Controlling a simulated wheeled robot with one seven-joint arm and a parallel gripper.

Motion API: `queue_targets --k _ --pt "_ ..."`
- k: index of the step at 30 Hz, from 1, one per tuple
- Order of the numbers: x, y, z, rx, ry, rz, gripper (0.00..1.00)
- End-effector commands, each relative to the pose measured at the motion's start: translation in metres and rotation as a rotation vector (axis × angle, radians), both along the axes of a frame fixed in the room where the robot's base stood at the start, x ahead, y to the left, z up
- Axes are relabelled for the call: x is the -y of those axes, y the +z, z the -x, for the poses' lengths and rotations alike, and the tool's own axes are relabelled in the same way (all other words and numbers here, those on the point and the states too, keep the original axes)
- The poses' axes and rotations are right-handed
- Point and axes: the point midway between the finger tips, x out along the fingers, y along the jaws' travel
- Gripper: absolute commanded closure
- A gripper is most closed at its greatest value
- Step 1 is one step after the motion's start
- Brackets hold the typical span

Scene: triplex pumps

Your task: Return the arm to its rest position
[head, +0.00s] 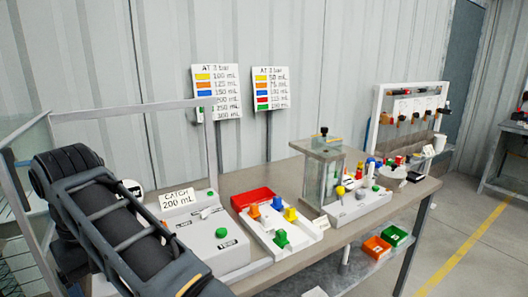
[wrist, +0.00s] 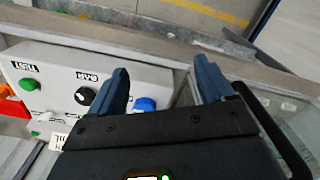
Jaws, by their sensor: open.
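My arm (head: 110,215) fills the lower left of the head view, its black and grey links slanting down to the right; my gripper is out of sight there. In the wrist view my gripper (wrist: 163,84) has two blue fingers spread wide apart, with nothing held between them. A light grey control box (wrist: 50,68) lies below and to the left of the fingers. It carries a black knob (wrist: 84,96) and a green button (wrist: 25,84). A blue knob (wrist: 145,104) shows just right of the left finger, apparently below it.
The workbench (head: 412,190) holds a box with a "CATCH 200 mL" sign (head: 178,200), a red tray (head: 253,197), a white tray (head: 270,240) with coloured pieces, and a clear tank (head: 322,180). A rack (head: 380,105) stands farther back. Floor at right (head: 470,220) is clear.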

Motion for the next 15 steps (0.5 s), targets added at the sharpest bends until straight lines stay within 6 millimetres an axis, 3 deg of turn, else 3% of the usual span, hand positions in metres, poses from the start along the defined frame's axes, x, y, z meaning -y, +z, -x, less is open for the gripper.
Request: queue_targets --k 8,15 --pt "0.003 -0.027 0.003 -0.001 -0.01 -0.043 0.19" --pt "0.01 -0.063 0.007 0.003 -0.03 -0.105 0.19"
